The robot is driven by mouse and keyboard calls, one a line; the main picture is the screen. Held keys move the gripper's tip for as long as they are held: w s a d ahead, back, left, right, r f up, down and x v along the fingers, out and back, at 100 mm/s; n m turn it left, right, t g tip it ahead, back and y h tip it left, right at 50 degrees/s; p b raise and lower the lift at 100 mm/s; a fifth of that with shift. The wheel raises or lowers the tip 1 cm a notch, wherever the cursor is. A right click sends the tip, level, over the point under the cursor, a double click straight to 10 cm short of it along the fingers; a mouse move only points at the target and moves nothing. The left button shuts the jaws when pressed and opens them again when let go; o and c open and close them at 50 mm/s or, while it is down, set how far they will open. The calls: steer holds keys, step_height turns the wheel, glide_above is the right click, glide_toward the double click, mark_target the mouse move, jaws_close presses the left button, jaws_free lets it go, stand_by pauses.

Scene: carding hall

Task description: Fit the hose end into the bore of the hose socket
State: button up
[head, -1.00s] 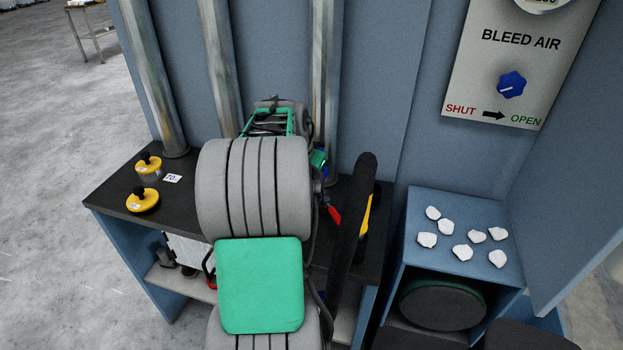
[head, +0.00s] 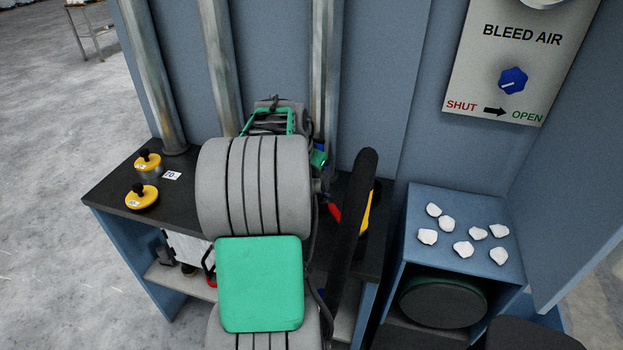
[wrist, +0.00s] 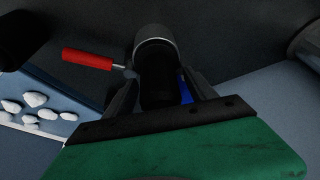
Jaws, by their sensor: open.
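In the wrist view my gripper (wrist: 160,82) is open, with one finger on each side of a dark cylinder (wrist: 157,60) that has a grey ring around its far part. I cannot tell whether this cylinder is the hose end or the hose socket, or whether the fingers touch it. No open bore shows. A red lever (wrist: 88,59) on a metal stem lies left of the cylinder, and a small blue part (wrist: 185,92) shows beside the right finger. In the head view my own arm hides the gripper and most of the work spot. The red lever (head: 334,211) shows there beside the arm.
A long black bar or hose (head: 354,215) rises right of my arm, with a yellow part (head: 367,212) behind it. Yellow-topped weights (head: 142,197) stand on the dark bench (head: 115,192). White lumps lie on the blue cabinet (head: 415,260). Vertical metal pipes (head: 220,75) stand behind.

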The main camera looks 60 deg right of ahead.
steer(key=v, duration=0.7)
steer(key=shift+a+r+b, duration=0.1)
steer(key=shift+r+b, duration=0.2)
steer(key=shift+r, duration=0.1)
